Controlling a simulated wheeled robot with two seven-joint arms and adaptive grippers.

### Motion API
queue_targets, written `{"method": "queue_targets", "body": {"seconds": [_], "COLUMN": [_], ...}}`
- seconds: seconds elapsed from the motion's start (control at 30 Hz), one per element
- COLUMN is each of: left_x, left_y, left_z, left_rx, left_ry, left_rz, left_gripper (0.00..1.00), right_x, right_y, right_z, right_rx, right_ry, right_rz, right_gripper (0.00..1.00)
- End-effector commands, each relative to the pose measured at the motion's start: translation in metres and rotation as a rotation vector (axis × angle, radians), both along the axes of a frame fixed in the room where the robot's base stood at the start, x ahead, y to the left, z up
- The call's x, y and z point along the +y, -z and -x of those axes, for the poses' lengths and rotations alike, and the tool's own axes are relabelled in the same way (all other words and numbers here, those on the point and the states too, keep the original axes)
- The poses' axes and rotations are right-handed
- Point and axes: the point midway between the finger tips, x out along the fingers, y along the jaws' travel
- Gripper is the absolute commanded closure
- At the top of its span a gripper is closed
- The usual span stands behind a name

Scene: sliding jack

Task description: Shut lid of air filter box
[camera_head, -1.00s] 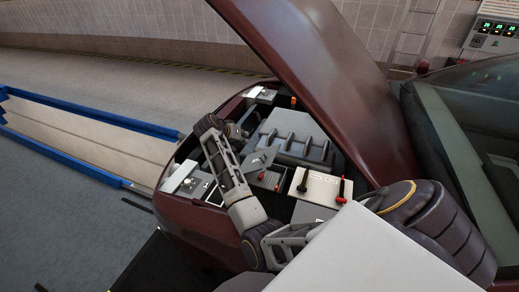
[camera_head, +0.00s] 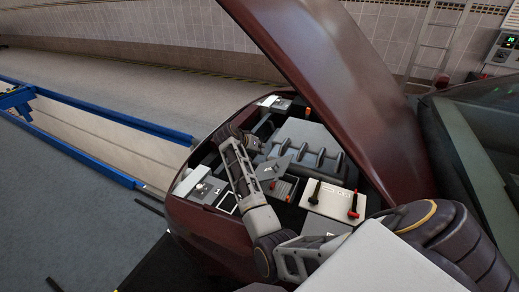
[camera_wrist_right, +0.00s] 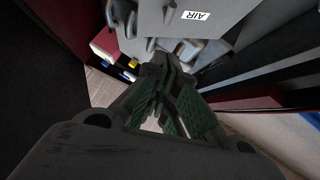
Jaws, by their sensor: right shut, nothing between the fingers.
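The air filter box lid (camera_head: 275,168) is a small grey panel in the engine bay. It stands tilted open, with dark and red parts of the box (camera_head: 283,188) showing below it. In the right wrist view a grey panel with an upside-down AIR label (camera_wrist_right: 195,15) fills the top, just beyond my fingers. My right gripper (camera_head: 252,144) is behind and left of the lid, small and partly hidden in the head view. In the wrist view its green-padded fingers (camera_wrist_right: 165,68) are shut and empty. Whether they touch the panel I cannot tell. My left gripper is out of view.
The raised maroon hood (camera_head: 345,95) leans over the bay on the right. A grey ribbed engine cover (camera_head: 310,140) lies behind the lid. A pale battery (camera_head: 334,201) with black and red terminals is at its right. A blue-railed pit (camera_head: 100,132) lies left of the car.

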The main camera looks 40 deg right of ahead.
Motion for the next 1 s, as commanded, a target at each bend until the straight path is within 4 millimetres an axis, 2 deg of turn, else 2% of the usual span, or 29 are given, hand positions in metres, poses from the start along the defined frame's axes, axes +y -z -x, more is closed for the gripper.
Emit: {"method": "queue_targets", "body": {"seconds": [0.6,0.8,1.0], "left_x": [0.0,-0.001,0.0], "left_y": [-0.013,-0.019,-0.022], "left_z": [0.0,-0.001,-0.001], "left_rx": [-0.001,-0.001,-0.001], "left_ry": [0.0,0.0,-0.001], "left_rz": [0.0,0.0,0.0], "left_gripper": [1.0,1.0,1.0], "right_x": [-0.057,-0.06,-0.063], "right_y": [0.05,0.073,0.086], "right_z": [-0.009,-0.002,0.002], "right_rx": [0.001,0.002,0.001], "right_ry": [0.001,0.0,0.001], "right_rz": [0.001,0.0,0.001], "right_gripper": [1.0,1.0,1.0]}}
